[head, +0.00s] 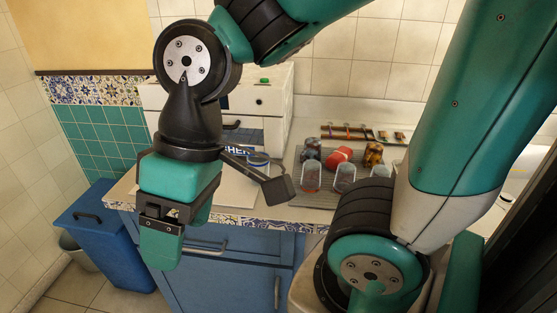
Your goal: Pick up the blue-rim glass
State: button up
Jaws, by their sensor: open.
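My gripper (181,238) points down in front of the counter's front edge, left of the glass and nearer to the camera. Its teal fingers are open and I see nothing between them. It is apart from the glass.
A white appliance (270,100) stands behind. Blue drawers (235,262) lie below the counter, and a blue bin (105,235) stands at left.

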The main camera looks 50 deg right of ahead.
jog(key=shift+o, duration=0.9)
jog(key=w+d+m, duration=0.4)
jog(key=w+m, duration=0.2)
jog(key=shift+w+d+r+m+t, duration=0.2)
jog(key=shift+w+d+m+t, duration=0.15)
jog(key=shift+d+m+t, duration=0.05)
jog(key=w+d+m+t, duration=0.1)
jog(key=w+d+m, duration=0.6)
jog(key=d+m, duration=0.3)
jog(key=d+f+m+t+h+p, duration=0.1)
jog(key=d+f+m+t+h, duration=0.1)
jog(key=d+m, duration=1.75)
jog(key=shift+n, duration=0.65)
jog(key=shift+d+f+x, duration=0.1)
jog(key=shift+d+x, duration=0.25)
jog(key=shift+x, duration=2.55)
jog(key=shift+d+f+x, duration=0.1)
jog(key=shift+d+x, duration=0.3)
jog(key=shift+x, duration=2.45)
jog(key=shift+d+f+x, duration=0.1)
jog(key=shift+d+x, duration=0.25)
jog(key=shift+x, duration=2.55)
jog(key=shift+r, duration=0.1)
jog(key=c, duration=1)
